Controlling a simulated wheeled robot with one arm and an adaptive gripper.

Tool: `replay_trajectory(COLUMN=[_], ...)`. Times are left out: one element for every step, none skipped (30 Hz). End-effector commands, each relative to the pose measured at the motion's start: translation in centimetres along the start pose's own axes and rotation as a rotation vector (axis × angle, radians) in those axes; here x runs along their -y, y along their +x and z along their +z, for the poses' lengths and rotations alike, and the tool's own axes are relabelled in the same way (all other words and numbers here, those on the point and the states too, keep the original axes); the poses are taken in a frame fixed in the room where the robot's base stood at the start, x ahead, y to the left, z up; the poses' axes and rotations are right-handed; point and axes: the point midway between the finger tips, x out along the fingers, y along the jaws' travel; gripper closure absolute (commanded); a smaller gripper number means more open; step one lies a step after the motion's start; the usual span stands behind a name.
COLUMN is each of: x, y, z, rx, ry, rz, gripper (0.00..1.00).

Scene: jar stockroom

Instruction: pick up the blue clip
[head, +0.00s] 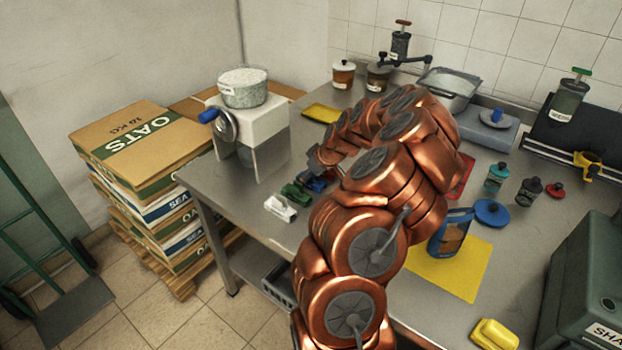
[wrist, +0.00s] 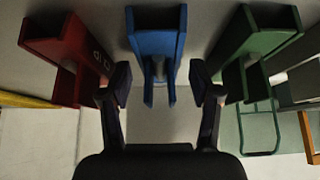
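The blue clip (wrist: 157,42) is in the upper middle of the wrist view, its two prongs pointing down toward my gripper. My gripper (wrist: 160,85) is open and empty, its two dark fingertips apart on either side of the line of the blue clip and just short of it. The red clip (wrist: 68,55) is to the left and the green clip (wrist: 250,50) to the right. In the head view the blue clip (head: 314,181) is partly hidden by my arm, beside the green clip (head: 296,194). The red clip cannot be made out there.
A white clip (head: 280,208) lies near the table's edge. A white dispenser (head: 262,125) with a bowl (head: 243,87) stands to the left. Stacked oats boxes (head: 150,150) stand beyond the table's left edge.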

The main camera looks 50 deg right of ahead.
Motion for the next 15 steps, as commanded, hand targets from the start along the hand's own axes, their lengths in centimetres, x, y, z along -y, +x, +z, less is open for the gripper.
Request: replay_trajectory(x=[0.0, -0.01, -0.01, -0.01, -0.01, 0.0, -0.01, -0.02, -0.02, -0.01, -0.01, -0.01, -0.01, -0.02, -0.02], y=[0.0, -0.01, -0.01, -0.01, -0.01, -0.01, -0.01, -0.01, -0.01, -0.01, -0.01, -0.01, -0.01, -0.02, -0.02], z=[0.0, 0.0, 0.0, 0.0, 0.0, 0.0, 0.0, 0.0, 0.0, 0.0, 0.0, 0.0, 0.0, 0.0, -0.01], rx=[0.0, 0.0, 0.0, 0.0, 0.0, 0.0, 0.0, 0.0, 0.0, 0.0, 0.0, 0.0, 0.0, 0.0, 0.0], ry=[0.0, 0.0, 0.0, 0.0, 0.0, 0.0, 0.0, 0.0, 0.0, 0.0, 0.0, 0.0, 0.0, 0.0, 0.0], rz=[0.0, 0.0, 0.0, 0.0, 0.0, 0.0, 0.0, 0.0, 0.0, 0.0, 0.0, 0.0, 0.0, 0.0, 0.0], gripper=[0.46, 0.49, 0.53, 0.56, 0.59, 0.64, 0.67, 0.7, 0.74, 0.77, 0.79, 0.79, 0.8, 0.8, 0.8])
